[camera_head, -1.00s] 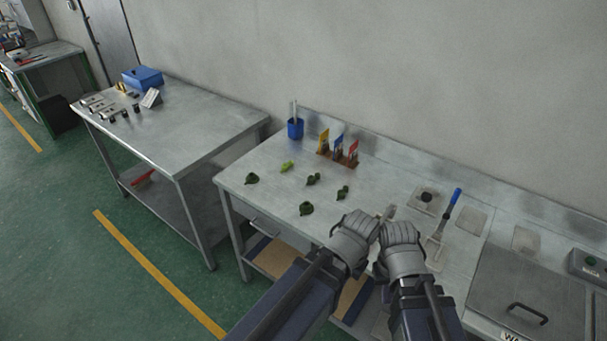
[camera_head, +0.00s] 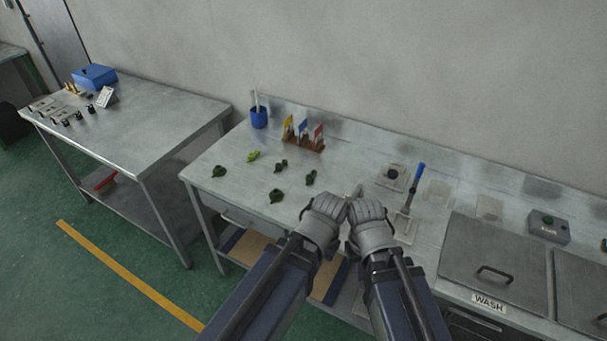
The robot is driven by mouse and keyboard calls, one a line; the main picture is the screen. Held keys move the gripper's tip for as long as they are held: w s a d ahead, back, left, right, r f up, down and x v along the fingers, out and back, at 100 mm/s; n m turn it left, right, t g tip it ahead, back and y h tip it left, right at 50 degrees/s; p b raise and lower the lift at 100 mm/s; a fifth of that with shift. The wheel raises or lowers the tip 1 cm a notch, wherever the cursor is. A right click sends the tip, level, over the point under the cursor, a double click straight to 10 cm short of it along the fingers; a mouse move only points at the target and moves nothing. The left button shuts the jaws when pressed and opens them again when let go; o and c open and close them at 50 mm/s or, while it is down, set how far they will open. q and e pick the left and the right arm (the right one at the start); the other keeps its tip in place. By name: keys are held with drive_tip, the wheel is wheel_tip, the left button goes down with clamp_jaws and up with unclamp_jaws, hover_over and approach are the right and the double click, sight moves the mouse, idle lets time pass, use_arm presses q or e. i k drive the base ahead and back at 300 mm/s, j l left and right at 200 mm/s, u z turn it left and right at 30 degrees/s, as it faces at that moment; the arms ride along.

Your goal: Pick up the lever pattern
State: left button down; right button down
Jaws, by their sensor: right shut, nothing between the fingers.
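Several small green wax patterns lie on the metal bench (camera_head: 232,193). One is bright yellow-green and slim (camera_head: 253,156). The dark green pieces are a left one (camera_head: 219,171), a middle one (camera_head: 280,166), a right one (camera_head: 311,177) and a front one (camera_head: 277,196). They are too small to tell which is the lever pattern. My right gripper (camera_head: 357,192) is shut and empty at the bench's front, right of the patterns. My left gripper (camera_head: 328,204) is beside it, close to or touching it; its fingertips are hard to make out. Neither touches a pattern.
A blue cup (camera_head: 258,118) and a rack with yellow, blue and red tags (camera_head: 305,142) stand behind the patterns. A lidded wash unit (camera_head: 490,262) is farther right. A second table (camera_head: 165,122) stands left, across a gap.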

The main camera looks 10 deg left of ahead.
sight(252, 157)
drive_tip(key=i+j+z, duration=0.1)
drive_tip(key=j+z, duration=0.25)
drive_tip(key=j, duration=0.35)
drive_tip(key=j+z, duration=0.35)
drive_tip(key=j, duration=0.4)
drive_tip(key=k+j+z, duration=0.1)
drive_tip(key=j+z, duration=0.25)
drive_tip(key=j, duration=0.35)
